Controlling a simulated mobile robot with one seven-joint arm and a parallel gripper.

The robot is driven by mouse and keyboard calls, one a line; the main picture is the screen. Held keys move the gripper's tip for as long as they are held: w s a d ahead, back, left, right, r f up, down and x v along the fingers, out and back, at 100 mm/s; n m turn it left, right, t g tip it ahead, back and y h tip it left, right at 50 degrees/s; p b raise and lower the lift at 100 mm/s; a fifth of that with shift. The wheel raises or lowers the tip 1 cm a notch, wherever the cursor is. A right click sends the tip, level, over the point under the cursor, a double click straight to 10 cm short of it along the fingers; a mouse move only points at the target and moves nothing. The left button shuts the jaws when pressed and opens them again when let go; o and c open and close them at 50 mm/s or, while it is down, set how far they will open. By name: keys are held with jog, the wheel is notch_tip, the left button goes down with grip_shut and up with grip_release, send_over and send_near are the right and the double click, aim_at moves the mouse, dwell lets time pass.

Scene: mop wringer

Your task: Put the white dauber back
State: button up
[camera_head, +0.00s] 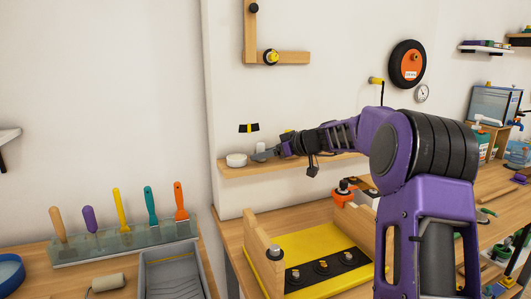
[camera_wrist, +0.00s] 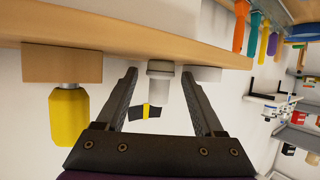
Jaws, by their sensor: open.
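The white dauber (camera_wrist: 160,70) is a small pale cylinder with a wider flange, standing on the wooden wall shelf. The wrist view shows it upside down. In the head view a small whitish top (camera_head: 261,147), probably the dauber, shows beside my gripper tips. My gripper (camera_head: 272,153) is low over the shelf, reaching in from the right. Its jaws are open, with one finger on each side of the dauber in the wrist view. I cannot tell whether either finger touches it. The dauber's lower part is hidden in the head view.
The wall shelf (camera_head: 232,171) also carries a white disc (camera_head: 236,160) left of my gripper. A yellow knob (camera_wrist: 68,115) on a wooden block is close beside my fingers. Yellow-black tape (camera_head: 249,128) marks the wall. Below stands a yellow-based wooden frame (camera_head: 328,288).

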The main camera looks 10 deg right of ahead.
jog(key=b+v, duration=0.1)
jog(key=v, duration=1.1)
jog(key=shift+r, duration=0.15)
